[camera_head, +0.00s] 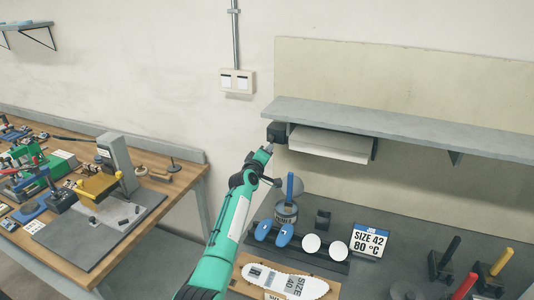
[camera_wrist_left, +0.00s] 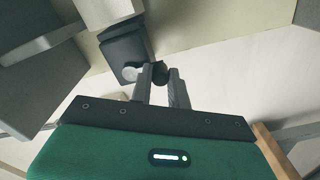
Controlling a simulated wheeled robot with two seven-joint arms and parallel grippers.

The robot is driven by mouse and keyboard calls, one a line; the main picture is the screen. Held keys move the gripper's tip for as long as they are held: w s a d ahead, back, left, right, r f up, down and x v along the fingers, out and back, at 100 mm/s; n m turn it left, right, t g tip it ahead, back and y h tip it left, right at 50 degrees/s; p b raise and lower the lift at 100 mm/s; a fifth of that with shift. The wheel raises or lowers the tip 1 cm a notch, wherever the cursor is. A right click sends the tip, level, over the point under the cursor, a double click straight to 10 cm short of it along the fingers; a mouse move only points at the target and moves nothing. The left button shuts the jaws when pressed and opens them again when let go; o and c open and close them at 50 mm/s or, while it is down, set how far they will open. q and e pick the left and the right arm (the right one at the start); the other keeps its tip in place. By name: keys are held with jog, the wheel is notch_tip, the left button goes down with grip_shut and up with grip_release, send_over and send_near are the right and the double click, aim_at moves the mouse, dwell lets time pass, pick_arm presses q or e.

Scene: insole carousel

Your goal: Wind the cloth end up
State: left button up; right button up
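A white sheet or roll of cloth (camera_head: 328,146) hangs under the grey shelf; a pale end of it shows in the left wrist view (camera_wrist_left: 105,12). A black housing (camera_head: 278,132) sits at its left end and is also in the left wrist view (camera_wrist_left: 124,46). A small dark crank knob (camera_wrist_left: 159,73) stands out beside a round grey hub (camera_wrist_left: 133,74). My left gripper (camera_head: 268,149) is at the housing. In the left wrist view its fingertips (camera_wrist_left: 160,76) lie on both sides of the knob and look closed on it. My right gripper is out of view.
The grey shelf (camera_head: 390,128) is just above my left gripper. A cluttered workbench (camera_head: 170,200) stands at left.

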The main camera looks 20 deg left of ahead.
pick_arm(q)
jog(key=o, duration=0.4)
jog(key=shift+o, duration=0.2)
jog(key=s+b, duration=0.2)
jog(key=s, duration=1.1)
jog(key=shift+s+a, duration=0.25)
jog(key=shift+s, duration=0.15)
jog(key=shift+f, duration=0.1)
